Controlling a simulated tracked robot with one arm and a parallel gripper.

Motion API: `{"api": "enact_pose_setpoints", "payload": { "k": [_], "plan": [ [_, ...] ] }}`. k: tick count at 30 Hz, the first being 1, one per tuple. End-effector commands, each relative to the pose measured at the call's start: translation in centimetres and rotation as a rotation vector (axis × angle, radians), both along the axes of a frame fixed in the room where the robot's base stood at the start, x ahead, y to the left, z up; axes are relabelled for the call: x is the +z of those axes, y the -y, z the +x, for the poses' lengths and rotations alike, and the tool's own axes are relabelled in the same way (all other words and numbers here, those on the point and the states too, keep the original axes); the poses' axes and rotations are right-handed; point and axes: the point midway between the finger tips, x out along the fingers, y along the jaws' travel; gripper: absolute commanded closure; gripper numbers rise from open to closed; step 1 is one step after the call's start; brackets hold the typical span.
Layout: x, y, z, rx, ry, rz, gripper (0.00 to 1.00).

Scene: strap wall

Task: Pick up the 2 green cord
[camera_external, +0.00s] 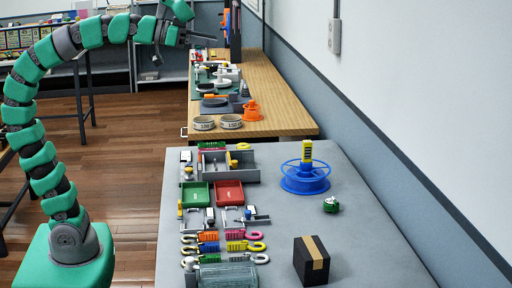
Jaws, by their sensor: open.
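A small green bundle (331,204) with a pale patch lies on the right part of the grey table. It may be the green cord, but it is too small to tell, and I cannot make out two cords. My gripper (188,40) is raised at the top left of the view, far from the bundle and well above the near table. It is open, and nothing shows between its fingers.
A blue spool (305,181) with a yellow block on it stands just behind the green bundle. A black box with a tan stripe (311,260) stands in front. Trays, including a red one (229,193), and colored hooks crowd the left side. The wall (420,120) bounds the right.

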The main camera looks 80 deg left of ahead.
Motion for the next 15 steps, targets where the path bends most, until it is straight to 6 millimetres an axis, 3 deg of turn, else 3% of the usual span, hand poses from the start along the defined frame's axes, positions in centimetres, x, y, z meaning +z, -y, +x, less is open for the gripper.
{"api": "enact_pose_setpoints", "payload": {
  "k": [1, 2, 11, 15],
  "plan": [
    [0.0, 0.0, 0.0, 0.0, 0.0, 0.0, 0.35],
    [0.0, 0.0, 0.0, 0.0, 0.0, 0.0, 0.26],
    [-0.1, 0.0, 0.2, 0.0, -0.002, 0.0, 0.26],
    [-2.3, 0.4, 2.9, 0.0, -0.021, -0.006, 0.26]
  ]
}}
